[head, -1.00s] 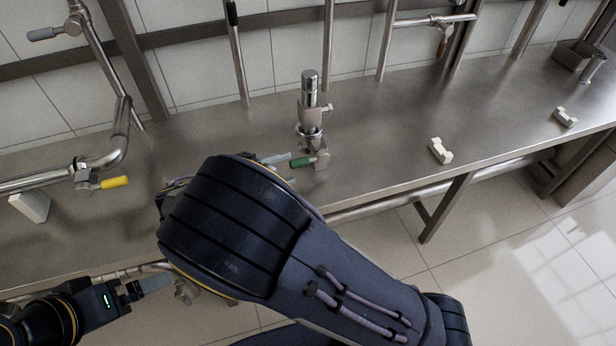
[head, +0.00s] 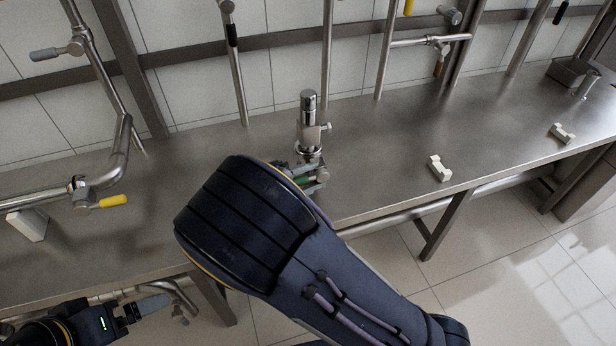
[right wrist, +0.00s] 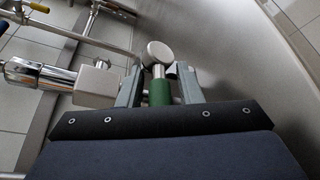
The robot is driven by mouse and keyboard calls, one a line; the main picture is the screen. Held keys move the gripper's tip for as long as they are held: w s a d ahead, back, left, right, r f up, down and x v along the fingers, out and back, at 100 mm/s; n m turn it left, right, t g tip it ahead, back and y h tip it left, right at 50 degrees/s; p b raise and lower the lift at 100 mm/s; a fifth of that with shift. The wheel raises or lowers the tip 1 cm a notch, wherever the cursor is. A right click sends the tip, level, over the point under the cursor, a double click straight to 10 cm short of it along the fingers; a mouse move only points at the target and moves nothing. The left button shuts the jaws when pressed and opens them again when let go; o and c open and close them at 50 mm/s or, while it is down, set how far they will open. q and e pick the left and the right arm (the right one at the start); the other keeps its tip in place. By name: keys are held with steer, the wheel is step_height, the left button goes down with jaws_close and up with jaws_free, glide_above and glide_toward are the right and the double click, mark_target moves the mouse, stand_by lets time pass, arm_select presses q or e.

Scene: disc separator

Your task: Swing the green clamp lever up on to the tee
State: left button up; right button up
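The green clamp lever (head: 303,180) is at the foot of an upright chrome fitting with a side stub (head: 307,122), which appears to be the tee, near the bench's front edge. In the right wrist view the green handle (right wrist: 159,92) stands between the two grey fingers of my right gripper (right wrist: 160,88). Gaps show on both sides, so the gripper is open around the handle. In the head view my right arm hides part of this gripper (head: 309,178). My left gripper (head: 150,306) is low at the left, away from the lever; its opening is unclear.
The steel bench (head: 385,145) has bare room right of the fitting. White notched blocks (head: 439,168) stand on it. At the left is a pipe with a yellow-handled lever (head: 113,201). Upright pipes line the tiled wall behind.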

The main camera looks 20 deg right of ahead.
jaws_close()
